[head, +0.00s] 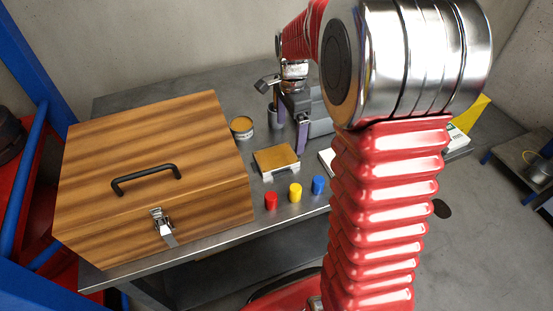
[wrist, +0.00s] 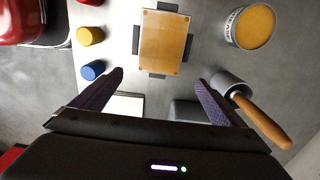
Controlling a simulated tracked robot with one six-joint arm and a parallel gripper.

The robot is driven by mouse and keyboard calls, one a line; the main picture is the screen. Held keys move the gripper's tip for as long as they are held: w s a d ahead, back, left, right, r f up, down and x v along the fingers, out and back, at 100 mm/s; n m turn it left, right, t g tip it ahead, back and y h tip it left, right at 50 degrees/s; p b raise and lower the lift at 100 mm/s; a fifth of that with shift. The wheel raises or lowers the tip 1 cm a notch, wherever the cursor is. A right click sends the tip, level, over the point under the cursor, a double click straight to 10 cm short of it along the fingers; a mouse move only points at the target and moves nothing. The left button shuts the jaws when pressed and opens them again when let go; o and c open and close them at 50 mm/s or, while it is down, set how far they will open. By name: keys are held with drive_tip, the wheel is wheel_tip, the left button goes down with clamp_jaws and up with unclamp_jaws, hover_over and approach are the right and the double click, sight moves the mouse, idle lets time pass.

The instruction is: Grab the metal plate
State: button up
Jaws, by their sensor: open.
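A flat, brass-coloured plate (wrist: 165,42) lies on a low stand with dark tabs at its edges; I take it for the metal plate. In the head view, this plate (head: 275,158) is on the bench beside the wooden box. My gripper (wrist: 160,78) is open and empty, its two purple-grey fingers spread wide. In the wrist view the plate lies beyond the fingertips, roughly centred between them and apart from them. In the head view, my gripper (head: 291,122) is behind the plate, above the bench.
Red (head: 271,200), yellow (head: 295,192) and blue (head: 318,185) caps stand in front of the plate. A round tin (head: 242,128) stands behind it. A large wooden box (head: 150,180) fills the bench's left. A grey cup (wrist: 229,82) and wooden handle (wrist: 263,122) are near one finger.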

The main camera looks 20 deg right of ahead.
sight(289, 153)
drive_tip(key=shift+f, duration=1.65)
drive_tip(key=shift+s+f, duration=0.1)
drive_tip(key=shift+f, duration=2.5)
drive_tip(key=c, duration=1.7)
